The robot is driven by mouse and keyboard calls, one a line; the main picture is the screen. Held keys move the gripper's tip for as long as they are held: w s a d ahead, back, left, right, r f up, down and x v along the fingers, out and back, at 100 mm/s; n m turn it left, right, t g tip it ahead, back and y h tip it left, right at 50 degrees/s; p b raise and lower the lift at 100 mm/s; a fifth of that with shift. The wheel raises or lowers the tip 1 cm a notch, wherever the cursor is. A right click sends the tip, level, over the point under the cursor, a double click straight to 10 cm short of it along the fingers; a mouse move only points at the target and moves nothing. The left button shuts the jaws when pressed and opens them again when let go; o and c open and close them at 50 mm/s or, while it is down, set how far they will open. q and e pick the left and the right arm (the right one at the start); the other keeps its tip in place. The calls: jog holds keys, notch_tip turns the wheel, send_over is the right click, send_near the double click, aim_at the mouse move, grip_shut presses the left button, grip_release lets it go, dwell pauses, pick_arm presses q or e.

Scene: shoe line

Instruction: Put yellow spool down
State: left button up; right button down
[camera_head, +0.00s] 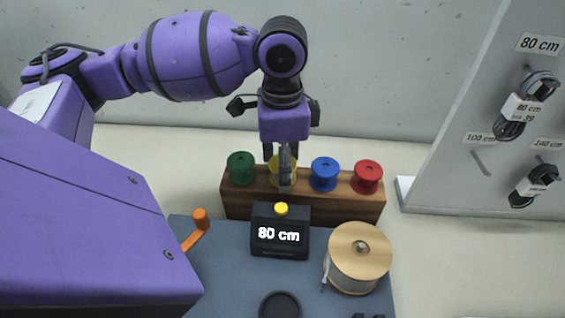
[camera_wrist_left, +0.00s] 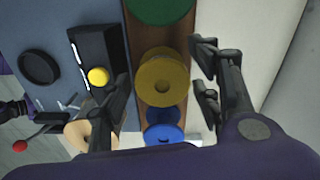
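The yellow spool (camera_head: 273,168) stands upright on the wooden rack (camera_head: 340,205), between the green spool (camera_head: 240,168) and the blue spool (camera_head: 325,174). My left gripper (camera_head: 283,180) points down at it, and its fingers hide part of it in the head view. In the left wrist view the yellow spool (camera_wrist_left: 162,80) lies between the spread fingers of my left gripper (camera_wrist_left: 160,80), with a gap visible on each side. The gripper looks open and holds nothing. My right gripper is not in view.
A red spool (camera_head: 367,177) stands at the rack's right end. In front are a black box reading 80 cm (camera_head: 279,236) with a yellow button, a wooden reel (camera_head: 358,258), an orange handle (camera_head: 195,230) and a round black dish (camera_head: 280,305). A display board (camera_head: 480,130) stands right.

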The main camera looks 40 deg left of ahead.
pick_arm(q)
jog(key=shift+r, duration=0.3)
notch_tip(320, 180, up, 12)
jog(key=p, duration=0.1)
jog(key=shift+f+p, duration=0.15)
jog(key=shift+p, duration=0.15)
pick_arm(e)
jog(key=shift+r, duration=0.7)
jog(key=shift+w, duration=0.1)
